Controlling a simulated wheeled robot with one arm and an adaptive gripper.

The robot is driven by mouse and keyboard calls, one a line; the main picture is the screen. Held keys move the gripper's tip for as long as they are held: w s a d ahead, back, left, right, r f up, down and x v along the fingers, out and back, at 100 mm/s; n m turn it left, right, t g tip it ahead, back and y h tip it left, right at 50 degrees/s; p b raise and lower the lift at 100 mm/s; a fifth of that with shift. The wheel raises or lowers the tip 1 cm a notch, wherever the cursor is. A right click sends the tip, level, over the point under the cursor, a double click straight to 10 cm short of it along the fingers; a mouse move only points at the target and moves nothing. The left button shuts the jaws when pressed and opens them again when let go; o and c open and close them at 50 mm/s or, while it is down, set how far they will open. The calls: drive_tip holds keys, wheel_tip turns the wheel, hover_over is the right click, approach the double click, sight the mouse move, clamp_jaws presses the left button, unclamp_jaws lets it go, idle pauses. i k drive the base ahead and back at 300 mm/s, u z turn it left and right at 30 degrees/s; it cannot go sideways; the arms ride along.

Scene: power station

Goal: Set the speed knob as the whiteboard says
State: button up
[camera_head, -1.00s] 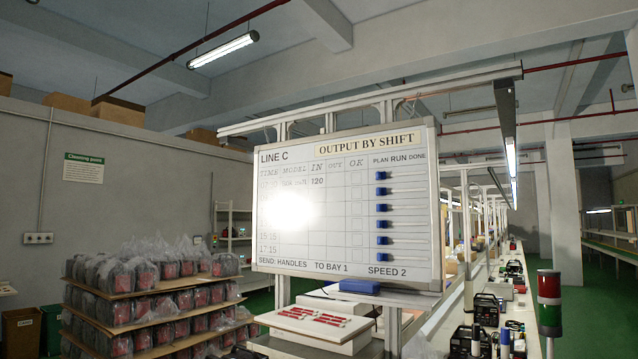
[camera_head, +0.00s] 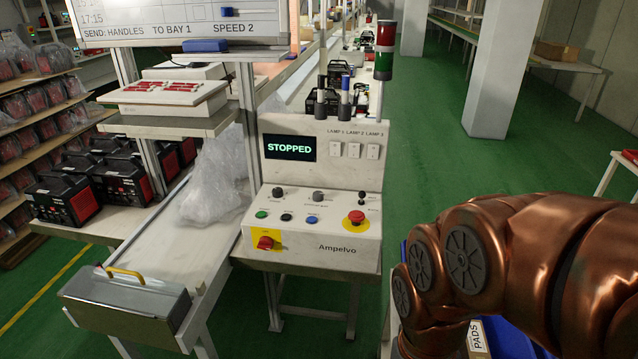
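The lower part of the whiteboard (camera_head: 130,31) shows at the top left and reads "SEND: HANDLES TO BAY 1 SPEED 2". The control panel (camera_head: 330,258), marked Ampelvo, stands in the middle. It has a dark left knob (camera_head: 278,193) and a dark middle knob (camera_head: 318,196) in its upper row. Their labels and settings are too small to read, so I cannot tell which is the speed knob. The display (camera_head: 289,147) reads "STOPPED". My copper-coloured arm fills the lower right, apart from the panel. My gripper is out of view.
The panel also bears a red mushroom button (camera_head: 356,217), a red rotary switch (camera_head: 265,242) on yellow, and green, black and blue buttons. A conveyor (camera_head: 170,250) with a metal box (camera_head: 125,300) lies left. A signal tower (camera_head: 385,50) stands behind. Green floor is open at right.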

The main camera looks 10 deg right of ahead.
sight(277, 193)
drive_tip(key=k, duration=0.55)
drive_tip(key=u, duration=0.6)
drive_tip(key=i, duration=1.2)
drive_tip(key=z, duration=0.1)
